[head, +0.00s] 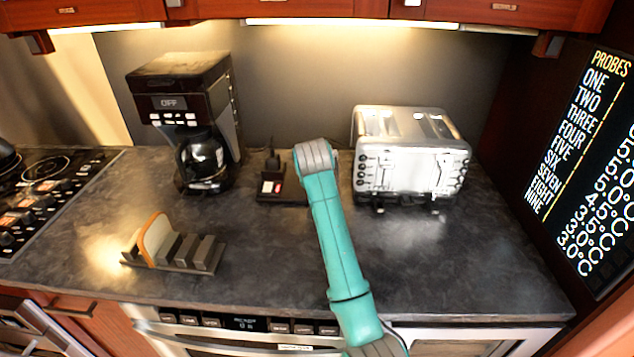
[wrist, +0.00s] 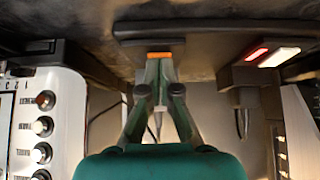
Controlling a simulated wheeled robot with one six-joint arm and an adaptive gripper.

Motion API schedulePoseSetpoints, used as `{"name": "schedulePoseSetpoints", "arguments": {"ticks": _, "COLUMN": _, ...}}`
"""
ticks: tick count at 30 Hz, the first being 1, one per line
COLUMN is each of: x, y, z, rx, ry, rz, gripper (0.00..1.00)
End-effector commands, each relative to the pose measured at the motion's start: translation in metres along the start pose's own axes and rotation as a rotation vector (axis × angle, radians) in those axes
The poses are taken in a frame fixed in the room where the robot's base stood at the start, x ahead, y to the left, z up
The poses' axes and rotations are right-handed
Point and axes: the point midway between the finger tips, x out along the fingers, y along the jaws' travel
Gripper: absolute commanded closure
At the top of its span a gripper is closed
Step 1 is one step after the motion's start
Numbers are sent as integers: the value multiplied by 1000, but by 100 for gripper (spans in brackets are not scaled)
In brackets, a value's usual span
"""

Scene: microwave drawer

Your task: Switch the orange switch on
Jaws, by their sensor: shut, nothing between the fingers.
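In the wrist view the orange switch (wrist: 160,55) shows as a small orange strip on a dark base (wrist: 195,50) on the counter. My gripper (wrist: 160,68) is shut and empty, with its fingertips right at the orange switch. I cannot tell whether they touch it. In the head view my teal arm reaches over the counter between coffee maker and toaster and hides the gripper and the orange switch.
A dark switch box (head: 271,188) with red and white switches (wrist: 257,54) is beside it. A coffee maker (head: 180,85) reading OFF stands left, a toaster (head: 412,150) right. A toast rack (head: 205,252) holds bread. The right front counter (head: 480,270) is clear.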

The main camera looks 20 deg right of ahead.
Motion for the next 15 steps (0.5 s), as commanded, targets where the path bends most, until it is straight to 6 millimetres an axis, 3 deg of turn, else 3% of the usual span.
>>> {"name": "schedulePoseSetpoints", "arguments": {"ticks": 15, "x": 5, "y": 0, "z": 7, "rx": 0, "ry": 5, "rz": 0, "gripper": 100}}
